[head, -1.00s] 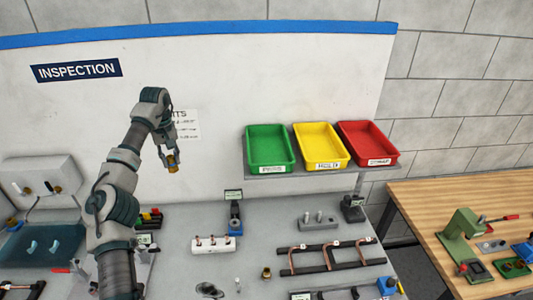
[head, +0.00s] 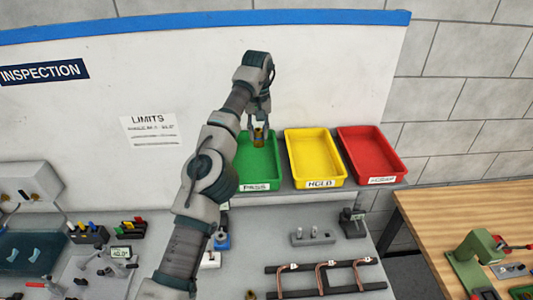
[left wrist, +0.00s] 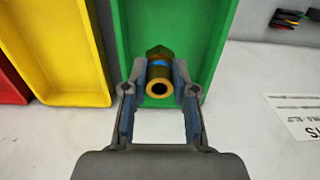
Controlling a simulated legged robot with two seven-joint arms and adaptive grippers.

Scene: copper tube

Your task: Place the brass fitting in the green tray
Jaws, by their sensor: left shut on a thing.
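The brass fitting (left wrist: 159,75) is held between the two fingers of my left gripper (left wrist: 160,92), seen in the left wrist view. In the head view the left gripper (head: 260,128) and the fitting (head: 259,137) are in front of the green tray (head: 262,170), which has a "PASS" label. The wrist view shows the green tray (left wrist: 215,20) behind the fitting. The fitting appears over the tray's opening; its height above the floor of the tray is hard to tell. My right gripper is in neither view.
A yellow tray (head: 315,160) labelled "HOLD" and a red tray (head: 370,157) stand to the right on the same shelf (head: 398,186). Below lie a rack with copper tubes (head: 325,280) and another brass fitting (head: 251,294). A whiteboard (head: 330,70) is behind.

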